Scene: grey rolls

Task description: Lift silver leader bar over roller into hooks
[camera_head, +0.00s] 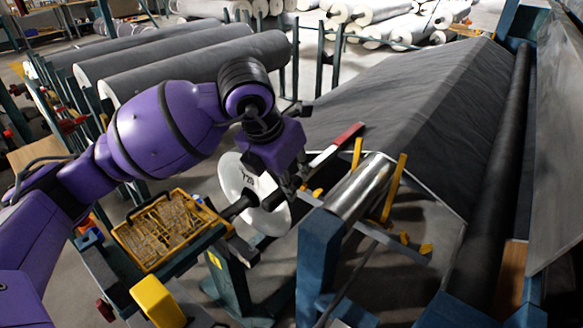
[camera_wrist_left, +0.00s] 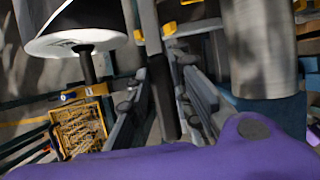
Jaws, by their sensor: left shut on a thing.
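My left gripper (camera_head: 296,190) reaches down beside the near end of the shiny silver roller (camera_head: 362,186). Its jaws are shut on a slim grey bar with a red far end (camera_head: 346,136), apparently the leader bar. In the left wrist view the bar (camera_wrist_left: 151,28) runs between the two fingers (camera_wrist_left: 166,92), and the roller (camera_wrist_left: 262,55) stands to the right. Yellow hooks (camera_head: 394,188) rise beside the roller, one on its far side (camera_head: 357,153). The bar's near end is hidden by the gripper. My right gripper is not in view.
A white disc-ended roll (camera_head: 236,184) is close left of the gripper. A yellow tray (camera_head: 168,232) and a blue post (camera_head: 319,262) stand nearby. Dark sheet (camera_head: 410,105) slopes behind the roller. Grey rolls (camera_head: 195,68) lie on racks at the back left.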

